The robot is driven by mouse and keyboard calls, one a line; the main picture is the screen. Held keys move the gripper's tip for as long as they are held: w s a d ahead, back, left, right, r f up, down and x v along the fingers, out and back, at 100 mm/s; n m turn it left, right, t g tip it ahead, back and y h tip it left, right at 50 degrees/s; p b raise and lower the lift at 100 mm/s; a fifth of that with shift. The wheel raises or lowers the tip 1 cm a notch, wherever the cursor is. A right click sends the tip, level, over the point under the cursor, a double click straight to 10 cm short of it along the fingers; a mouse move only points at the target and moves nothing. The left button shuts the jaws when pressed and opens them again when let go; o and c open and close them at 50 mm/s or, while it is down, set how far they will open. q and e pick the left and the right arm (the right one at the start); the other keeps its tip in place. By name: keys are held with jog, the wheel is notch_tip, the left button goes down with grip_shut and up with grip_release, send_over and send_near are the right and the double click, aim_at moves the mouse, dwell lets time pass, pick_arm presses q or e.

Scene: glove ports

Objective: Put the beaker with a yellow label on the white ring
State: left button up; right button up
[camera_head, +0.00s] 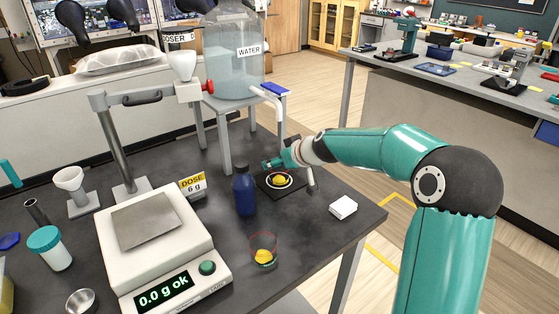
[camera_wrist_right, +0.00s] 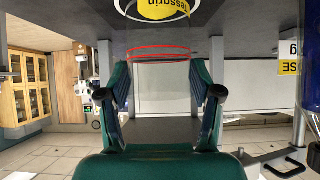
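A clear beaker with a red rim and a yellow label (camera_head: 279,180) stands within the white ring (camera_head: 290,184) on a dark square mat. In the right wrist view, upside down, its label (camera_wrist_right: 162,8) is at the top, inside the white ring (camera_wrist_right: 118,8), with the red rim nearer the camera. My right gripper (camera_head: 270,163) is just behind and above the beaker. In the wrist view its fingers (camera_wrist_right: 160,65) are spread, with a gap on both sides of the rim. My left gripper is not in view.
A blue bottle (camera_head: 244,190) is left of the ring, a white block (camera_head: 343,207) right. The water tank stand (camera_head: 226,145) rises behind. A scale (camera_head: 160,250) reads 0.0 g.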

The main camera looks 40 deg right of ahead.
jog(key=shift+o, duration=1)
jog(key=shift+r, duration=0.1)
jog(key=shift+s+r, duration=0.15)
jog(key=v, duration=1.1)
jog(key=shift+s+r+b, duration=0.25)
jog(key=shift+b, duration=0.15)
jog(key=shift+f, duration=0.1)
